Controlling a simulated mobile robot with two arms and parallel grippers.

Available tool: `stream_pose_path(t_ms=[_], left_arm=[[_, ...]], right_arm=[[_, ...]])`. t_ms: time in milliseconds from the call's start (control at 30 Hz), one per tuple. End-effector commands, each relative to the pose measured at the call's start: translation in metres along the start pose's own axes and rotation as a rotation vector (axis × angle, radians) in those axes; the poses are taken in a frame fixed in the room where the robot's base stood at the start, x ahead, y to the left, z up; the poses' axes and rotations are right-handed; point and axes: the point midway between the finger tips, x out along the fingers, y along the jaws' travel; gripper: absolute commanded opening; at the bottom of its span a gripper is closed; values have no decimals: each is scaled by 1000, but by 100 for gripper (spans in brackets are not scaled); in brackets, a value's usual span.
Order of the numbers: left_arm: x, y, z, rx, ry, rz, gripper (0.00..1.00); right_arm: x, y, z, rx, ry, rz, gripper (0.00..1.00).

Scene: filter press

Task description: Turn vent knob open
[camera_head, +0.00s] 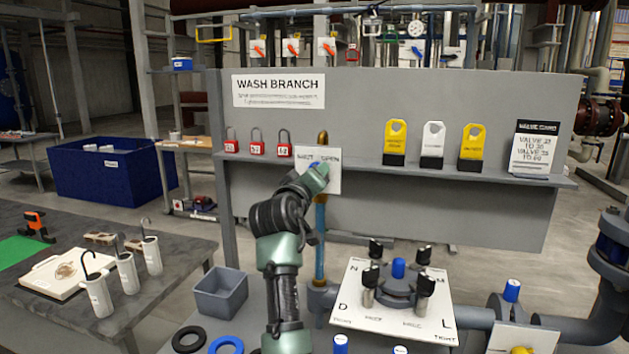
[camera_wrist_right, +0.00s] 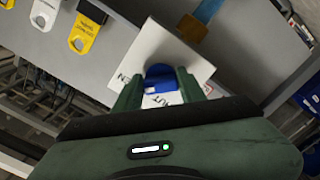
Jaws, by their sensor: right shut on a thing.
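The knob's exact pointing direction is hard to tell. My left gripper is not in view.
A shelf (camera_head: 370,171) on the panel carries red padlocks (camera_head: 257,142) and yellow and white tags (camera_head: 432,143). A copper-coloured and blue pipe (camera_head: 320,240) runs below the plate. A grey bin (camera_head: 221,291) and a white plate with black posts (camera_head: 390,318) stand lower down.

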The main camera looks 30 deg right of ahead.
Motion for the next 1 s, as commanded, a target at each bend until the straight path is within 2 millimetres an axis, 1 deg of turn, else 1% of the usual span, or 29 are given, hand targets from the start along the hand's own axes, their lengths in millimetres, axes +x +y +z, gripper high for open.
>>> stream_pose_path(t_ms=[33,367,400,467,500,733,833,933,1000], left_arm=[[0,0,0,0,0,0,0],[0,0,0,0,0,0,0],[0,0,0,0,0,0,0],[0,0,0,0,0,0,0],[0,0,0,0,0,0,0],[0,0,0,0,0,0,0],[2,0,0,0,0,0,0],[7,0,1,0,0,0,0],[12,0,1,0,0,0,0]], right_arm=[[0,6,-5,10,12,10,0],[0,6,-5,13,12,10,0],[0,6,-5,13,12,10,43],[0,6,-5,13,13,10,59],[0,6,-5,12,11,9,62],[0,3,-2,8,6,4,62],[-3,1,-2,8,6,3,62],[-14,0,-1,9,7,3,62],[-26,-1,0,10,7,2,62]])
